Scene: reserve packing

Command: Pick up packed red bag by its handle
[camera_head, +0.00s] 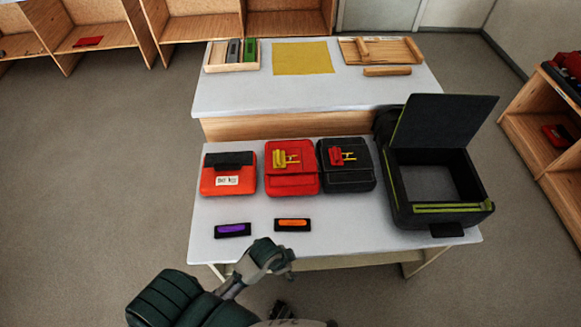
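Three small bags lie in a row on the near table. The left one is an orange-red bag (228,181) with a black top strip and a white label. The middle one is a red bag (291,186) with a yellow piece on top. The right one is a black bag (361,180) with a red piece on top. I cannot tell which red bag is packed. My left gripper (283,262) is at the near table edge, below the bags and apart from them; its fingers are too unclear to read. My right gripper is not in view.
An open black case (398,190) with a raised lid stands at the table's right. A purple-marked piece (232,230) and an orange-marked piece (292,225) lie in front of the bags. Behind, a higher white surface (300,95) bears a yellow mat (301,58) and wooden trays.

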